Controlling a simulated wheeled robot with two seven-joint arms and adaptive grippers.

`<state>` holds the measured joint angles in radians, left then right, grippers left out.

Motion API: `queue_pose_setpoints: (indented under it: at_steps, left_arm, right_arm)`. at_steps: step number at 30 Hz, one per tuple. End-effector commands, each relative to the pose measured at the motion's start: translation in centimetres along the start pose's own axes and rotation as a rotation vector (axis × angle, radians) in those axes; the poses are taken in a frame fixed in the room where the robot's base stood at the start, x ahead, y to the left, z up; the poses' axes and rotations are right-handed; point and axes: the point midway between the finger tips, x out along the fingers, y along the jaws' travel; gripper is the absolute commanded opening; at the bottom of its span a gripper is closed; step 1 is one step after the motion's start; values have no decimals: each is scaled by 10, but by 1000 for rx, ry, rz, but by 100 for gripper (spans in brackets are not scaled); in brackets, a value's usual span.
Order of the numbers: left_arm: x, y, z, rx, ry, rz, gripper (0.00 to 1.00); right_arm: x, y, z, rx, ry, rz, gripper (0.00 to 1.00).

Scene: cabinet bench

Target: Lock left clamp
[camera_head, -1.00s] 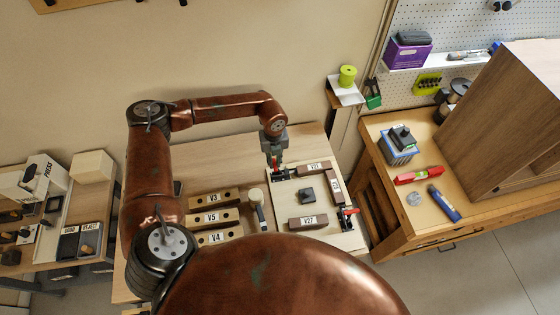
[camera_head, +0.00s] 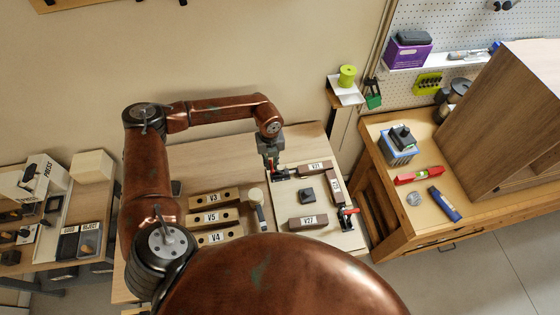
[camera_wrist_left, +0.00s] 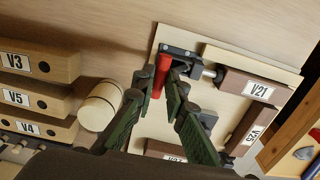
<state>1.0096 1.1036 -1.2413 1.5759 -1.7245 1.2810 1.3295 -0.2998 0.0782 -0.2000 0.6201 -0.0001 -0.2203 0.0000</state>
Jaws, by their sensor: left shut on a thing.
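The left clamp (camera_head: 283,174) sits at the back left corner of the pale fixture board (camera_head: 333,238). It shows in the wrist view as a dark metal clamp (camera_wrist_left: 187,54) with a red handle (camera_wrist_left: 161,76) and a plunger rod pointing at the block V21 (camera_wrist_left: 258,90). My left gripper (camera_head: 273,167) is over this clamp. In the wrist view its green-padded fingers (camera_wrist_left: 158,88) are closed around the red handle. The fingers partly hide the lower handle. My right gripper is not in view.
Blocks V21 (camera_head: 314,168) and V27 (camera_head: 307,222) lie on the board around a small dark block (camera_head: 307,195). A second red-handled clamp (camera_head: 349,211) is at its right edge. Blocks V3, V5 (camera_head: 212,218) and V4 and a mallet (camera_head: 256,203) lie to the left.

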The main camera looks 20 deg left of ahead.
Motion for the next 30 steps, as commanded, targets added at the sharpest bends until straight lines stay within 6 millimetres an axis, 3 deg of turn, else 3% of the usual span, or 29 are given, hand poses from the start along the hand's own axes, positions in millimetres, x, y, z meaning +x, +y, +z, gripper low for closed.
queue_pose_setpoints:
  at_steps: [30]
  left_arm:
    - [25,21,-1,1,1,1,7]
  right_arm:
    - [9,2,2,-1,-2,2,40]
